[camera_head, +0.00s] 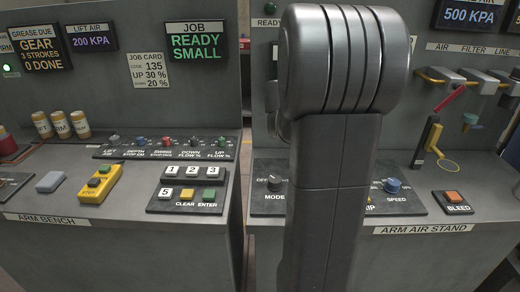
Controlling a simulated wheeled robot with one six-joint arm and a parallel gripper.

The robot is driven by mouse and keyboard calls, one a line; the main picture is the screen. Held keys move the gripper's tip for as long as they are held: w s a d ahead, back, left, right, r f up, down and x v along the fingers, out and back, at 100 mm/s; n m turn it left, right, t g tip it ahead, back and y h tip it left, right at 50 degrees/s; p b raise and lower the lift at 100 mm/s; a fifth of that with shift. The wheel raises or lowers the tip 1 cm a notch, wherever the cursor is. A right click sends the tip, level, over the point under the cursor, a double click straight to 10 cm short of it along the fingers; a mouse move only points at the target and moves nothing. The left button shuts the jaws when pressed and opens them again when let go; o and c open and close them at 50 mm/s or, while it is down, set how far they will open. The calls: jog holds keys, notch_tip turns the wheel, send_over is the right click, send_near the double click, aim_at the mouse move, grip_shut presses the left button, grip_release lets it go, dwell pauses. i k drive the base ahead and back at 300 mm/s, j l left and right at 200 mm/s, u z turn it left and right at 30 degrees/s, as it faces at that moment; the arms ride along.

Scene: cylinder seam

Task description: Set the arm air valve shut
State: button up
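On the arm air stand (405,262) at the right, a lever with a red handle (451,98) stands tilted up to the right, above a dark and yellow upright part (432,138). A display (468,15) above reads 500 KPA. My gripper is not in view; my large grey arm link fills the middle and hides part of the stand.
The stand also carries a MODE knob (274,183), a blue SPEED knob (392,185) and an orange BLEED button (453,197). Yellow pipework (436,78) runs along its back. At the left, the arm bench (110,235) holds a keypad (189,190), several knobs and cans.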

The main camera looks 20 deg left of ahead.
aim_at(459, 88)
jog(key=k+j, duration=0.3)
jog(key=k+j+u, duration=0.15)
jog(key=k, duration=0.35)
jog(key=i+l+z, duration=0.1)
jog(key=i+l, duration=0.2)
jog(key=i, duration=0.15)
jog(key=i+l+z, duration=0.1)
jog(key=i+l, duration=0.2)
jog(key=i, duration=0.2)
jog(key=i+l+z, duration=0.1)
jog(key=i, duration=0.35)
jog(key=l, duration=0.1)
